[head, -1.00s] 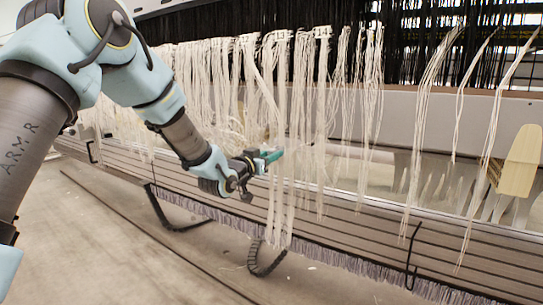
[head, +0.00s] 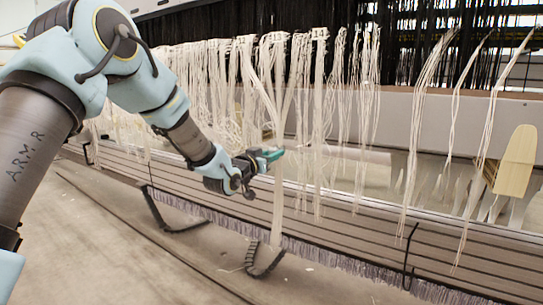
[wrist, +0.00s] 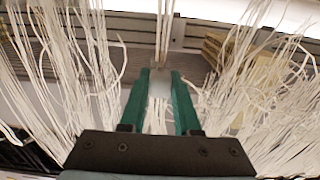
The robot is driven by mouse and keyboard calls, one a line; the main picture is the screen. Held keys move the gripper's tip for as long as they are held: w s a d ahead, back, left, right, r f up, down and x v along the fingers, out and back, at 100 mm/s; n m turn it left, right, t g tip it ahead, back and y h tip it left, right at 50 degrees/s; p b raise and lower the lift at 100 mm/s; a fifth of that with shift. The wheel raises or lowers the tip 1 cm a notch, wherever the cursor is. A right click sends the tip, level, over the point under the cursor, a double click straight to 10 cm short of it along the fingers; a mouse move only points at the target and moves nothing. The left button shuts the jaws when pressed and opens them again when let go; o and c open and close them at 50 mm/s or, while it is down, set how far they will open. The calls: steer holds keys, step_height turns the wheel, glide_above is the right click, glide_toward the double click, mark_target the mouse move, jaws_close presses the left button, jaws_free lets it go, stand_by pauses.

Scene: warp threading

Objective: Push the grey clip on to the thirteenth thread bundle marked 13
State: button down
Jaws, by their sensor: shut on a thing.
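My gripper (head: 270,155) has green fingers and sits at a hanging white thread bundle (head: 277,205), level with its middle. In the wrist view the fingers (wrist: 160,76) are close together on a small pale grey piece, which looks like the grey clip (wrist: 158,88). The thread bundle (wrist: 165,35) runs straight to this piece between the fingertips. I cannot tell whether the clip is fully around the threads. In the head view the clip is hidden by the fingers.
More white thread bundles hang close on both sides, to the left (head: 215,90) and right (head: 320,120). A long slatted grey beam (head: 340,235) runs behind and below. A wooden paddle-shaped piece (head: 516,160) stands at the far right. Dark threads hang at the back.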

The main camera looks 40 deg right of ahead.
steer(key=shift+x, duration=1.3)
stand_by(0.4)
steer(key=c, duration=0.5)
jaws_free()
steer(key=shift+c, duration=0.2)
steer(key=shift+o, duration=0.2)
steer(key=o, duration=0.4)
steer(key=shift+c, duration=0.2)
steer(key=v, duration=0.9)
steer(key=shift+b, duration=0.45)
